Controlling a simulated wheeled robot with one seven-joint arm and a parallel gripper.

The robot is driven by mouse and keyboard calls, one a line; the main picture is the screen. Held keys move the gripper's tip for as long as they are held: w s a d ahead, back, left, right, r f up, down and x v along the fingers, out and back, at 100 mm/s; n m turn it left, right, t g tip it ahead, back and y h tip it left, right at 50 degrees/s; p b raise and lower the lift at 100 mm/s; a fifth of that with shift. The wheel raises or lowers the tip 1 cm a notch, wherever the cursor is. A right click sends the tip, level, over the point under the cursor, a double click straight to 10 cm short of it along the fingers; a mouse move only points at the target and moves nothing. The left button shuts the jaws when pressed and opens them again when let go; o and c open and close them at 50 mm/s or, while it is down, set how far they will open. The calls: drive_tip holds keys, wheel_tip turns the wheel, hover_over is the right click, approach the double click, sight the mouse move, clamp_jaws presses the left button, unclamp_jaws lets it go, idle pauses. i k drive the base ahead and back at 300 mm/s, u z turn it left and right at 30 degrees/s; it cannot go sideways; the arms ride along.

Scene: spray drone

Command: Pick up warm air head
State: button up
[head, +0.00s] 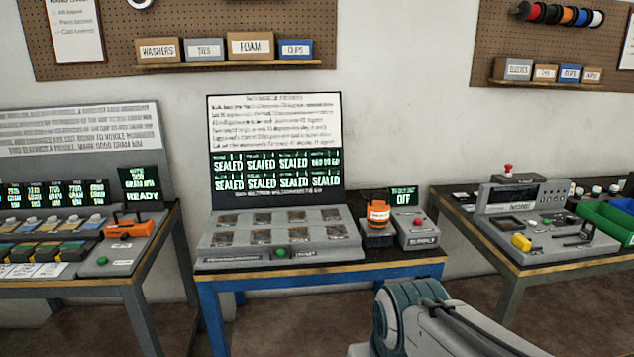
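An orange tool with a pale label band, which looks like the warm air head (378,213), stands upright on a small grey base (378,238) at the right of the blue-legged table's top. The label is too small to read. Part of my own arm shows at the lower right, in front of the table. My gripper's fingers are not in view, so I cannot see whether they hold anything.
Beside the tool are a grey box with a red button (418,221) and an "OFF" display (404,196). A grey panel (279,256) with several pads lies left of it. Another orange tool (129,231) sits on the left table. The right table (508,268) holds a grey device.

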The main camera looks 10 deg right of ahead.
sight(378, 218)
drive_tip(key=z, duration=0.9)
drive_tip(key=i, duration=1.35)
drive_tip(key=u, duration=0.2)
